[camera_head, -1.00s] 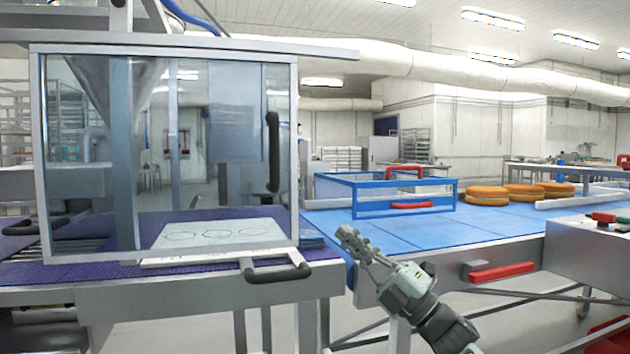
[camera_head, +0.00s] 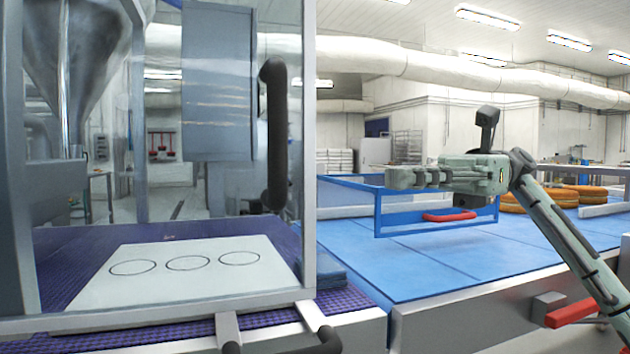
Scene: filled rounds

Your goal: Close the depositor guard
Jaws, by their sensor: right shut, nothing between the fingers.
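The depositor guard (camera_head: 308,150) is a clear panel in a grey metal frame at the left of the view, with a vertical black handle (camera_head: 274,135) near its right edge. I cannot tell from this angle whether it is fully shut. Behind it is the depositor's steel hopper (camera_head: 70,60). My right gripper (camera_head: 392,178) is shut and empty, with its fingers pointing left, to the right of the handle and apart from it in the picture. It overlaps the blue frame behind it. My left gripper is out of view.
A white board with three circles (camera_head: 190,265) lies on the purple belt. A blue-framed clear box (camera_head: 440,232) with a red handle stands on the blue belt (camera_head: 420,275). Orange filled rounds (camera_head: 560,197) sit further right. A black handle (camera_head: 325,340) sticks out below the guard.

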